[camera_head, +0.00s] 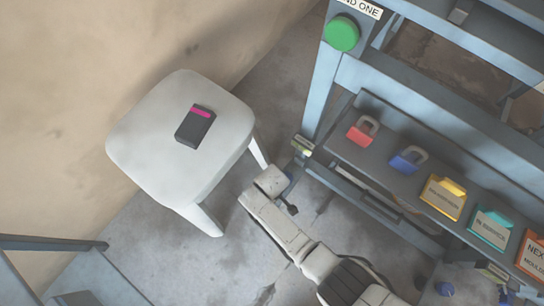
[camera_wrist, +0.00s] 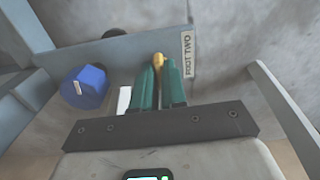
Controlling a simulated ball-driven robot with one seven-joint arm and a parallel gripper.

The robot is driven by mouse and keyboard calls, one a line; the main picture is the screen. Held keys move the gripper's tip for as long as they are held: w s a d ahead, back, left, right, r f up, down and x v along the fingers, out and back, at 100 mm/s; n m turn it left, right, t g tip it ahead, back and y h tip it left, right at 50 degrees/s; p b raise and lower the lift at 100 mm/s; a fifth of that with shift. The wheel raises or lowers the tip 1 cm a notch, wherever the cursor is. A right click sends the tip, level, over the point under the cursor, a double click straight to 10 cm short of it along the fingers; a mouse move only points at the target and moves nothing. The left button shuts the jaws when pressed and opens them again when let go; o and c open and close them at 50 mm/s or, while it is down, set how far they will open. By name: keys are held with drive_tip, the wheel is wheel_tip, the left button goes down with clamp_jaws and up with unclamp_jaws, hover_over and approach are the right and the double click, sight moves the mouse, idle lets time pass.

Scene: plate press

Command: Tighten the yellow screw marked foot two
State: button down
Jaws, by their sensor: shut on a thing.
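In the wrist view, the yellow screw (camera_wrist: 158,59) sits at a blue-grey frame bar, just left of a white label (camera_wrist: 187,54) reading FOOT TWO. The two green fingers of my gripper (camera_wrist: 158,72) are shut on the screw, one on each side, hiding most of it. Only its top shows between the fingertips. In the head view, my arm reaches low to the base of the press frame (camera_head: 323,95). The screw and the fingertips cannot be made out there.
A blue knob (camera_wrist: 84,87) is close left of my fingers. A white stool (camera_head: 150,125) with a dark, pink-striped device (camera_head: 195,125) stands left of my arm. A shelf (camera_head: 345,150) with padlocks (camera_head: 361,131) and coloured tags (camera_head: 443,197) overhangs on the right. Floor between shows bare.

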drive_tip(key=shift+m, duration=0.3)
drive_tip(key=c, duration=1.2)
unclamp_jaws()
wheel_tip(320, 180, up, 11)
drive_tip(key=p, duration=0.6)
drive_tip(key=shift+f+p, duration=0.15)
drive_tip(key=shift+p, duration=0.25)
